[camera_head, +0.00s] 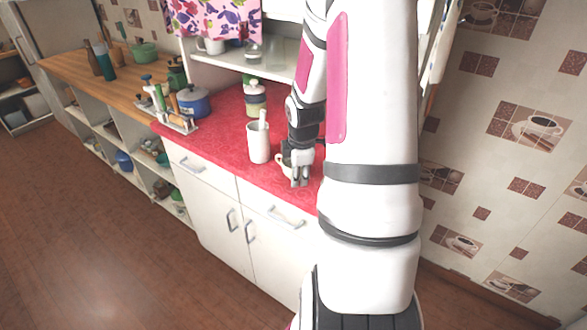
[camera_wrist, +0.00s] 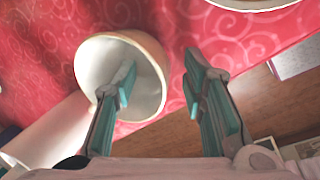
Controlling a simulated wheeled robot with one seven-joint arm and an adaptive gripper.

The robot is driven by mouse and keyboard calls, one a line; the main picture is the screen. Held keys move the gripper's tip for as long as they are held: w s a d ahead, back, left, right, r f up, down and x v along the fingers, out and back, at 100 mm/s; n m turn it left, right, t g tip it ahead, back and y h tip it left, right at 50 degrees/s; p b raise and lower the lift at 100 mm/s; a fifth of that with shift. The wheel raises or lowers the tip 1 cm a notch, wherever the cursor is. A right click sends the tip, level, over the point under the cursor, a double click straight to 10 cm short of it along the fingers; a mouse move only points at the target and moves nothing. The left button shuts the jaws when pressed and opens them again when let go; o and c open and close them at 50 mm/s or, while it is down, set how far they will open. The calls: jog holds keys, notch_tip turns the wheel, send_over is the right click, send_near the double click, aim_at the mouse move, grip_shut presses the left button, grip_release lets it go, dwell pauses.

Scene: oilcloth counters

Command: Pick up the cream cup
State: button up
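The cream cup (camera_head: 281,162) stands on the red cloth near the counter's front edge, mostly hidden behind my gripper in the head view. In the wrist view the cup (camera_wrist: 150,55) shows its pale open mouth and tan-cream outer side. My gripper (camera_wrist: 160,78) is open, pointing down at the cup. The left finger overlaps the cup's mouth and the right finger is outside it, so the near wall lies between them. I cannot tell whether either finger touches it. In the head view my gripper (camera_head: 300,180) is at the cup's right side.
A tall white container (camera_head: 258,145) with something upright in it stands just left of the cup. A lidded jar (camera_head: 255,98), a blue pot (camera_head: 193,101) and a utensil rack (camera_head: 176,122) are farther left. The red counter (camera_head: 225,135) has bare cloth between them.

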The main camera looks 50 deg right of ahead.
grip_shut()
jog(key=shift+r, duration=0.2)
jog(key=shift+r, duration=0.6)
notch_tip(320, 180, up, 2)
jog(key=shift+r+p, duration=0.15)
jog(key=shift+p, duration=0.2)
jog(key=s+a+r+p, duration=0.1)
jog(key=s+a+p, duration=0.5)
jog(key=s, duration=0.7)
jog(key=shift+s+a+r, duration=0.15)
jog(key=shift+s+a, duration=0.2)
jog(key=shift+a, duration=0.7)
